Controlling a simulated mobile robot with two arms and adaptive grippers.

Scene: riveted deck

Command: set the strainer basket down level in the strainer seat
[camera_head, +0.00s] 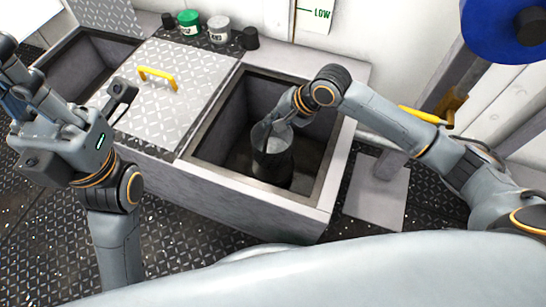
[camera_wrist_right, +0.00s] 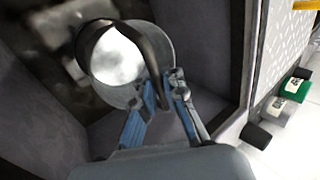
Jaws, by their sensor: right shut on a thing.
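The strainer basket (camera_head: 272,163) is a grey metal cylinder with a dark arched handle, inside the open square well (camera_head: 325,197). My right gripper (camera_head: 277,124) reaches down into the well and is shut on the handle. In the right wrist view, the basket (camera_wrist_right: 117,62) shows its bright inside, and the fingers (camera_wrist_right: 163,90) pinch the handle (camera_wrist_right: 152,48). The basket looks about upright in the head view. I cannot make out the strainer seat or whether the basket touches it. My left gripper (camera_head: 68,85) is open and empty at the far left.
A diamond-plate lid with a yellow handle (camera_head: 158,77) lies left of the well. A blue round thing (camera_head: 500,28) is at upper right.

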